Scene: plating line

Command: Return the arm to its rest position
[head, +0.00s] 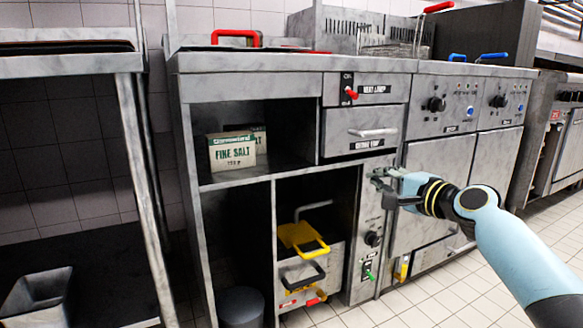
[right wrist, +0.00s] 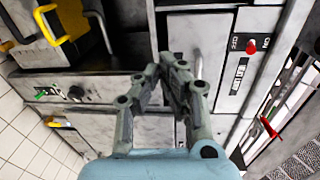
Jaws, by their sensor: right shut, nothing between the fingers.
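My right arm, light blue with dark joints, reaches in from the right in the head view. Its grey gripper (head: 380,186) is in front of the steel fryer cabinet (head: 437,165), level with the space below the drawer (head: 362,130). In the right wrist view the two fingers (right wrist: 166,68) meet at their tips, and nothing is between them. Whether the fingers touch the cabinet cannot be told. My left gripper is not in view.
Fine salt boxes (head: 232,151) stand on a cabinet shelf. A yellow-handled basket (head: 302,240) sits in the lower compartment. A steel table (head: 75,65) stands at left, with a metal bin (head: 38,298) below. The tiled floor (head: 450,300) at lower right looks clear.

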